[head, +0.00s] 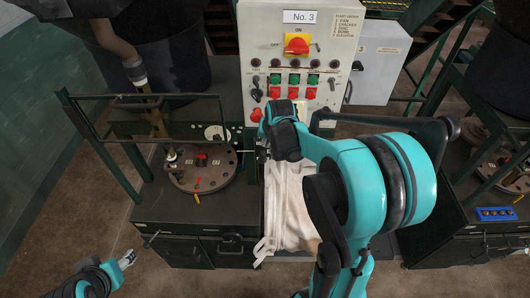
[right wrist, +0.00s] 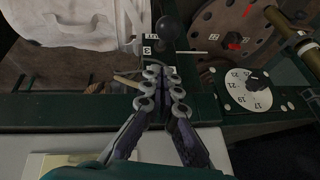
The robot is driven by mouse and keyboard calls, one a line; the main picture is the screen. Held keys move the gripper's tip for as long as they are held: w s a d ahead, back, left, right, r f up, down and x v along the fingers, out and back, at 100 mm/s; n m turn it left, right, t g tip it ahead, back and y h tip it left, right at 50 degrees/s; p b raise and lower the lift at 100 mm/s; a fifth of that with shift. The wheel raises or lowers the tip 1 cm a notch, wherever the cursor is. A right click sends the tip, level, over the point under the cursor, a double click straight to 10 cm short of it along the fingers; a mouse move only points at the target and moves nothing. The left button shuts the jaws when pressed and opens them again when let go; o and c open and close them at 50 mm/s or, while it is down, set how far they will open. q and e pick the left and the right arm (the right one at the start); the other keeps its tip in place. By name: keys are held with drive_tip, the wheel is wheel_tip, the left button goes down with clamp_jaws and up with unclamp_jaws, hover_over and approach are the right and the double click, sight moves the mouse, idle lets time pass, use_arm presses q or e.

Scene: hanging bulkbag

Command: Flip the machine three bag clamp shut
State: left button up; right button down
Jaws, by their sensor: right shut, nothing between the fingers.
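The white bag (head: 288,205) hangs below the No. 3 control panel, partly hidden by my right arm; its upper part shows in the right wrist view (right wrist: 75,22). A lever with a black ball knob (right wrist: 168,27) stands by the dark green frame beside the bag, probably the bag clamp's handle; its position is unclear. My right gripper (right wrist: 163,75) is shut and empty, its tips just short of the knob in the picture; contact cannot be judged. In the head view it (head: 262,150) is mostly hidden by my wrist. My left gripper (head: 127,259) is low at left, away from the machine.
The No. 3 panel (head: 293,60) with switches and buttons rises behind the bag. A round turret plate (head: 203,168) is left of it. A numbered dial (right wrist: 247,88) sits right of my right fingers. Green frame bars (right wrist: 60,112) run close under them.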

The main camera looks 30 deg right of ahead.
sight(264, 157)
drive_tip(key=shift+s+a+f, duration=0.15)
drive_tip(key=shift+a+f, duration=0.1)
drive_tip(key=shift+f, duration=0.25)
drive_tip(key=shift+s+a+f, duration=0.15)
drive_tip(key=shift+a+f, duration=0.05)
drive_tip(key=shift+f, duration=0.35)
drive_tip(key=shift+s+a+f, duration=0.15)
drive_tip(key=shift+a+f, duration=0.1)
drive_tip(key=shift+f, duration=0.25)
drive_tip(key=shift+s+a+f+t+b, duration=0.25)
drive_tip(key=shift+s+t+b, duration=0.15)
drive_tip(key=shift+b, duration=0.4)
drive_tip(key=shift+s+a+f+t+h+b, duration=0.2)
drive_tip(key=shift+f+t+h+b, duration=0.25)
drive_tip(key=shift+b, duration=0.35)
wheel_tip(264, 157, down, 9)
drive_tip(key=s+a+t+h+b, duration=0.1)
drive_tip(key=t+b, duration=0.5)
drive_tip(key=b, duration=1)
drive_tip(key=shift+s+a+n+h, duration=0.15)
drive_tip(key=shift+s+n+h, duration=0.25)
drive_tip(key=shift+s+h, duration=0.5)
drive_tip(key=shift+w, duration=0.2)
